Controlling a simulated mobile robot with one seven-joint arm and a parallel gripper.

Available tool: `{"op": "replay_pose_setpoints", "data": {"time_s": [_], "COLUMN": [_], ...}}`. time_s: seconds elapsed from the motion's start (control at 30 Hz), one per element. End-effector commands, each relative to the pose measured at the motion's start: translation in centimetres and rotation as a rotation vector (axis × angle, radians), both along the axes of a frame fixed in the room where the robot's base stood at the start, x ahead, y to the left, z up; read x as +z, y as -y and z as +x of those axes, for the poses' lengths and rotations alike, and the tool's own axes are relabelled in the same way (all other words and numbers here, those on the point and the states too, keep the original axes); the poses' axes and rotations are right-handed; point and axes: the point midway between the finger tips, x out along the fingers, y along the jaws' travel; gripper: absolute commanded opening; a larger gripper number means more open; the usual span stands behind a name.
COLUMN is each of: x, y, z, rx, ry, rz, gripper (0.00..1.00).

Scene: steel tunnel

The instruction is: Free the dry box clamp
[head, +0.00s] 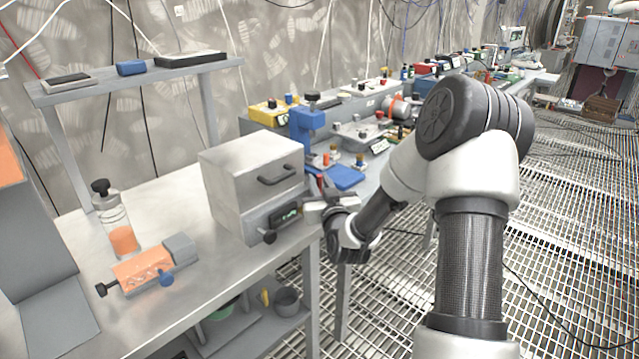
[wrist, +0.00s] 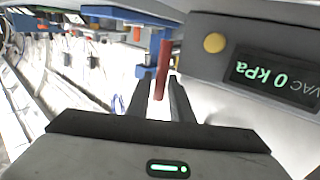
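The dry box (head: 240,190) is a pale grey metal box on the bench in the head view, with a dark bar handle (head: 276,175) and a small green-lit display (head: 287,215) on its front. In the wrist view this display (wrist: 275,80) reads VAC 0 kPa, upside down, beside a yellow button (wrist: 214,43). A red lever (wrist: 163,65), which looks like the clamp, stands between the fingertips of my gripper (wrist: 160,85). The fingers are apart, with gaps beside the lever. In the head view my gripper (head: 318,208) is at the box's right front corner.
A blue press-like stand (head: 307,125) and a blue tray (head: 343,177) are close behind my gripper. A bottle with orange contents (head: 118,225) and an orange-and-grey device (head: 145,270) stand left on the bench. Open grated floor lies to the right.

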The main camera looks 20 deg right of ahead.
Motion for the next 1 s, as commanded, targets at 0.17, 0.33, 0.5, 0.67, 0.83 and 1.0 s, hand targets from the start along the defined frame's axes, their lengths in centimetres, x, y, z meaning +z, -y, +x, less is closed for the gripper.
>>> {"op": "replay_pose_setpoints", "data": {"time_s": [0.17, 0.33, 0.5, 0.67, 0.83, 1.0], "x": [0.0, 0.0, 0.0, 0.2, 0.3, 0.3], "y": [0.0, 0.0, 0.0, 0.2, 0.6, 1.3], "z": [0.0, 0.0, 0.0, 0.1, 0.3, 0.7], "rx": [0.000, 0.000, 0.000, 0.000, -0.001, -0.002], "ry": [0.000, 0.000, -0.002, -0.016, -0.057, -0.125], "rz": [0.000, 0.000, 0.004, 0.030, 0.103, 0.219], "gripper": [0.07, 0.00, 0.00, 0.00, 0.00, 0.00]}}
